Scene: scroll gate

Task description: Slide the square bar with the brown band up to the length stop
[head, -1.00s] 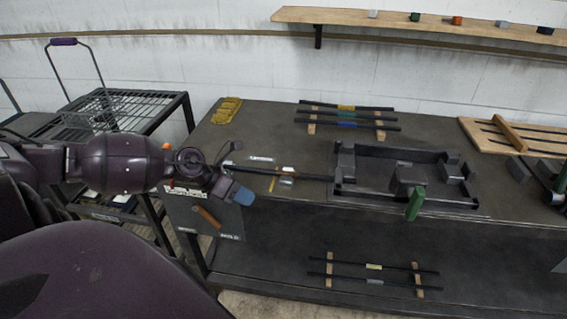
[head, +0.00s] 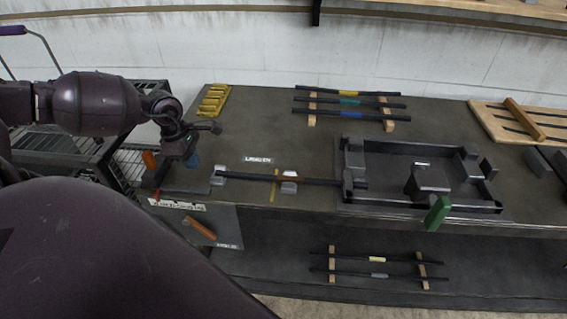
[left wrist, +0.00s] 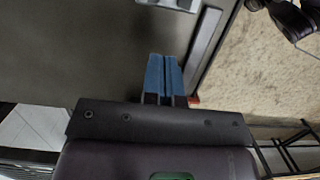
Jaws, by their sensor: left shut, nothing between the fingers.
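The square bar with the brown band (head: 322,182) lies lengthwise on low grey supports on the bench. I cannot tell which part is the length stop. My left gripper (head: 192,160) has blue fingertips and is shut and empty, above the bench's left end, left of the bar and apart from it. Its shut fingers also show in the left wrist view (left wrist: 164,75). My right gripper is not in view.
A green handle (head: 437,213) stands at the frame's front. Bars with yellow, green and blue bands (head: 350,102) lie on a rack behind. A yellow tray (head: 213,101) is at the back left. More bars (head: 376,267) lie on the lower shelf.

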